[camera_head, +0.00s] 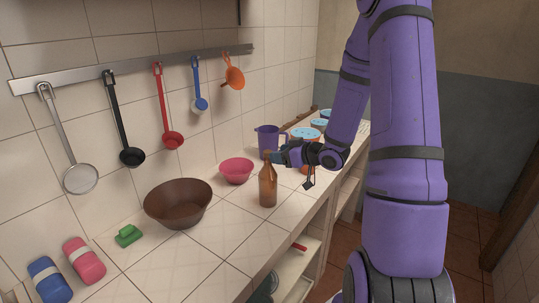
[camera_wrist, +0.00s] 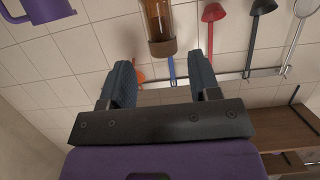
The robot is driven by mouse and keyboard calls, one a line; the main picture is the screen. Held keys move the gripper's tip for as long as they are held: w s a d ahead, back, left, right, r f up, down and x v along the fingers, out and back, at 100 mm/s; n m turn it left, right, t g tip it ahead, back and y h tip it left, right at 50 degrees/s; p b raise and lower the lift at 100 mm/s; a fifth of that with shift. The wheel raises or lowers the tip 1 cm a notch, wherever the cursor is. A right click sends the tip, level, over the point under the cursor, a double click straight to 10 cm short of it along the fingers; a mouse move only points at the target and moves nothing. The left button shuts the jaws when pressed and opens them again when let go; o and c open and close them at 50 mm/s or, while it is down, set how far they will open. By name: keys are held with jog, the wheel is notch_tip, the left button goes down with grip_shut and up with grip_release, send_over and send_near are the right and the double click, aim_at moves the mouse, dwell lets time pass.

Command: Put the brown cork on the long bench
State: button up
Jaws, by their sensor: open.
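A brown glass bottle (camera_head: 268,187) stands upright on the long tiled counter (camera_head: 215,262), which I take as the long bench. A darker brown cap or cork (camera_wrist: 163,48) is on the bottle's mouth, seen upside down in the wrist view. In the head view the bottle's top is partly lost against my gripper (camera_head: 277,156). My gripper comes from the right at the height of the bottle's top. In the wrist view its fingers (camera_wrist: 162,78) are apart with nothing held, and the brown top lies just ahead of the gap.
A brown bowl (camera_head: 178,205), a pink bowl (camera_head: 237,170) and a purple jug (camera_head: 268,138) stand near the bottle. Blue-lidded containers (camera_head: 305,133) are behind my gripper. Utensils hang from a wall rail (camera_head: 135,69). Bare tiles lie at the counter's front.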

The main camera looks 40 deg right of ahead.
jog(key=s+a+r+m+g+h, duration=0.15)
jog(key=s+r+h, duration=0.25)
jog(key=r, duration=0.4)
jog(key=s+a+r+m+g+h, duration=0.1)
jog(key=s+a+r+g+h, duration=0.2)
jog(key=r, duration=0.5)
jog(key=s+a+r+g+y, duration=0.1)
jog(key=s+a+r+g, duration=0.1)
jog(key=s+a, duration=0.4)
jog(key=s+a+r+m+g+y, duration=0.1)
jog(key=s+a, duration=0.6)
jog(key=s, duration=0.8)
notch_tip(320, 180, up, 2)
jog(key=shift+s+a+r+g, duration=0.15)
jog(key=shift+s+a+g, duration=0.05)
jog(key=shift+g, duration=0.35)
jog(key=shift+m, duration=0.25)
